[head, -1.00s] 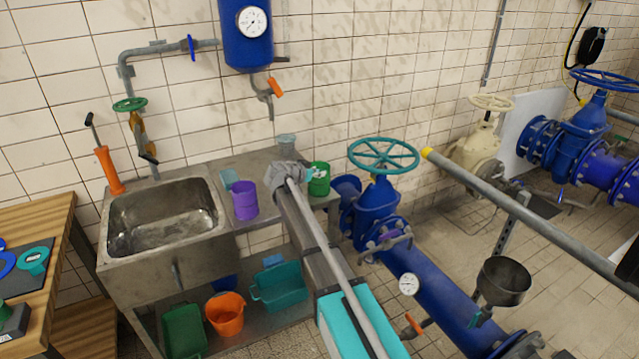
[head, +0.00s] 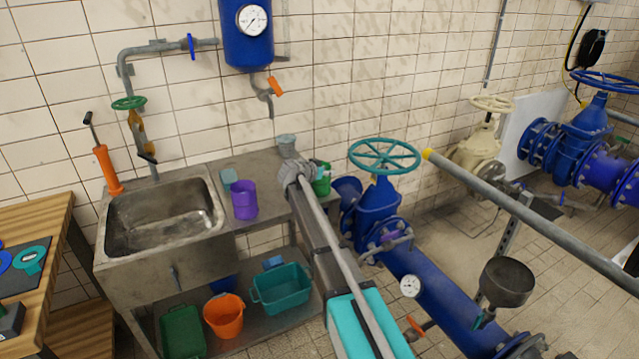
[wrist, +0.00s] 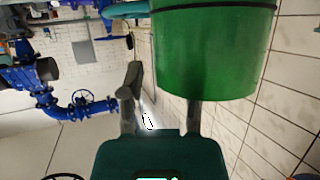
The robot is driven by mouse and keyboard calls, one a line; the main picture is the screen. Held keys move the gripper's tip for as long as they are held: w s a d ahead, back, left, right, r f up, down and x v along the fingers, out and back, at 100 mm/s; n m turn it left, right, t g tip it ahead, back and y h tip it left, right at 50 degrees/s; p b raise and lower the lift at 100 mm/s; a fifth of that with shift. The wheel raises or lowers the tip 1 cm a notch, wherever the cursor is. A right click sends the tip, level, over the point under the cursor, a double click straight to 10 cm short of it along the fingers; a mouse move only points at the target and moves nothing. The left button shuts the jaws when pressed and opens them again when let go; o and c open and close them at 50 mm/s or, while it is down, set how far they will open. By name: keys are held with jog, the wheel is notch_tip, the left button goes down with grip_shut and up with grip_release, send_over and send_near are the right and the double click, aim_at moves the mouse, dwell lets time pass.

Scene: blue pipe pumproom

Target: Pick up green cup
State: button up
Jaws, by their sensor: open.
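The green cup (head: 323,183) stands at the right end of the metal counter beside the sink. My arm's end partly hides it in the head view. In the wrist view the green cup (wrist: 205,55) is large and close, filling the upper right. My gripper (head: 313,174) is at the cup's left side in the head view, its fingers mostly hidden. In the wrist view my gripper (wrist: 163,95) is open. One finger shows left of the cup, and the other runs up to the cup's edge, its tip hidden. I cannot tell whether they touch.
A purple cup (head: 244,199), a light teal item (head: 229,179) and a grey cup (head: 287,145) stand on the counter (head: 262,165). A blue valve with a teal handwheel (head: 384,155) is close on the right. An orange bucket (head: 224,315) and teal bin (head: 283,290) sit below.

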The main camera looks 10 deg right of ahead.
jog(key=shift+c, duration=0.2)
grip_shut()
jog(key=shift+r, duration=0.1)
dwell(0.5)
notch_tip(320, 180, up, 2)
jog(key=p, duration=0.2)
jog(key=shift+r+p, duration=0.25)
jog(key=shift+p, duration=0.15)
jog(key=s+a+r+p, duration=0.6)
jog(key=s+r+p, duration=0.4)
jog(key=s, duration=0.2)
jog(key=shift+s+a+r, duration=0.15)
jog(key=shift+s+a, duration=0.05)
jog(key=shift+s, duration=0.05)
